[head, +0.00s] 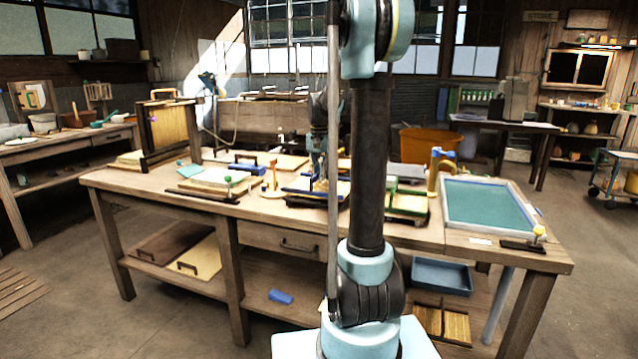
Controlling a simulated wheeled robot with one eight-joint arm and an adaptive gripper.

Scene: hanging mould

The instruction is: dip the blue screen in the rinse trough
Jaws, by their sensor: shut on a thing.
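The blue screen (300,193), a low blue-edged frame with a pale yellowish middle, is at the centre of the workbench, partly hidden behind my arm. My gripper (321,184) is small and partly hidden there, pointing down at the screen and shut on it. I cannot tell whether the screen is clear of the bench top. The rinse trough (448,214), a shallow grey-rimmed tray of teal water, stands at the right end of the bench, well apart from my gripper.
A stand with a yellow panel (173,126) rises at the bench's left. A green-edged frame (408,205) lies between screen and trough. A yellow-knobbed item (539,233) sits at the right corner.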

